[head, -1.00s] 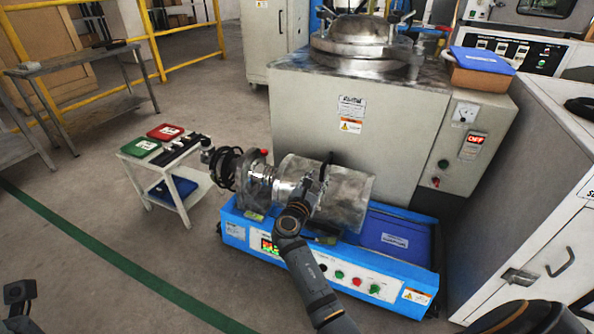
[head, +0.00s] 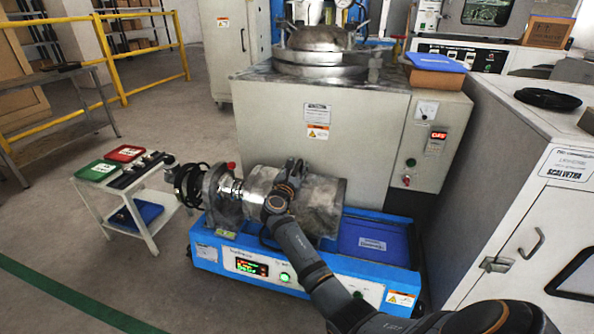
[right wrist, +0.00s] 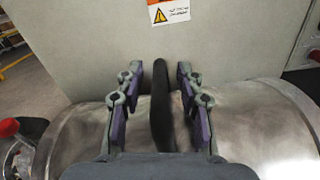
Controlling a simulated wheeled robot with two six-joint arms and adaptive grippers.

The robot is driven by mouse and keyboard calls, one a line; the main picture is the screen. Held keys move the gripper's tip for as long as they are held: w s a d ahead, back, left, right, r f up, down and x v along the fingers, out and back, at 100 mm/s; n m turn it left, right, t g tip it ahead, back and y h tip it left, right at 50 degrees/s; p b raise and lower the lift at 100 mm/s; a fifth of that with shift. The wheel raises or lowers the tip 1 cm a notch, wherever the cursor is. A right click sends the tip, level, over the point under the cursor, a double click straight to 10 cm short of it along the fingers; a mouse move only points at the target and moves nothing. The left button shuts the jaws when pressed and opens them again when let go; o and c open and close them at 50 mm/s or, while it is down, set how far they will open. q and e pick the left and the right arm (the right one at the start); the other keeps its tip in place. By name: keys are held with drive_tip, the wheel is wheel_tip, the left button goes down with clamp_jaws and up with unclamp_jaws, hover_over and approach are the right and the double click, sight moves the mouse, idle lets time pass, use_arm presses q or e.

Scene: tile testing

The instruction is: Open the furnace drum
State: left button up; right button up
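The furnace drum (head: 325,197) is a silver metal cylinder lying on its side on a blue base unit (head: 207,252). Its left end meets a round metal flange (head: 219,190). My right gripper (head: 292,172) is over the drum's top in the head view. In the right wrist view, the open fingers of my right gripper (right wrist: 160,105) stand on both sides of a black upright handle (right wrist: 160,95) on the drum (right wrist: 255,125). Gaps show between the handle and both fingers. The gripper hides most of the handle in the head view. My left gripper is not in view.
A large grey furnace cabinet (head: 270,125) stands close behind the drum. A white cabinet (head: 520,190) is on the right. A small white cart (head: 150,198) with red and green boxes stands left. A blue container (head: 372,240) lies on the base's right side.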

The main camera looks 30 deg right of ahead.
clamp_jaws()
drive_tip(key=shift+s, duration=0.1)
idle(0.3)
